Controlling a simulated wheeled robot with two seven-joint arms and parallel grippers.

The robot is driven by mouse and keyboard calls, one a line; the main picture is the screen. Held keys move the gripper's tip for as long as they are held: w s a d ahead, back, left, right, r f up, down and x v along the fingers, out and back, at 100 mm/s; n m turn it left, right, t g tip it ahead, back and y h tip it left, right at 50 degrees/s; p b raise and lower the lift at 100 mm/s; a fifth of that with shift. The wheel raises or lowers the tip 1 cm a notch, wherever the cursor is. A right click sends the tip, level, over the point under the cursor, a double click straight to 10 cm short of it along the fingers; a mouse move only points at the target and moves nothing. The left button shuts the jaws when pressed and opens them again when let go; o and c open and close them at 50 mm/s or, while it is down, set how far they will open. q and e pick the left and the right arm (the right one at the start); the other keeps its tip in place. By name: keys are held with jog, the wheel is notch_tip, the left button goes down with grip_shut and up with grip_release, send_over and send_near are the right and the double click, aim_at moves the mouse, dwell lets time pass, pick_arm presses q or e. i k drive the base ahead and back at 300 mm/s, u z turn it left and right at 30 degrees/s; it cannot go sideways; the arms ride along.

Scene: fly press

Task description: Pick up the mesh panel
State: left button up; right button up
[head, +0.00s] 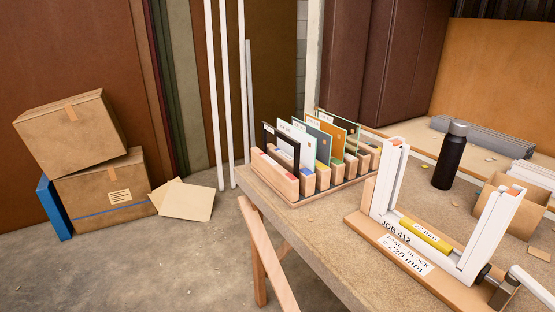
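A wooden slotted rack (283,183) stands on the workbench at the centre of the head view. It holds several thin upright panels, among them a dark-edged front panel (268,135), a pale green one (309,148), a dark grey one (323,140) and an orange one (331,128). Some carry white labels, too small to read. The panels overlap, and I cannot tell for sure which is the mesh panel. Neither of my grippers is in view.
A wooden press block (385,240) with white uprights and a yellow bar (425,236) stands right of the rack on the workbench (310,232). A black bottle (449,160) and an open cardboard box (500,208) are further right. Cardboard boxes (72,135) stand on the floor at left.

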aim_at(283, 149)
jog(key=u, duration=1.45)
jog(key=i, duration=1.65)
jog(key=z, duration=2.85)
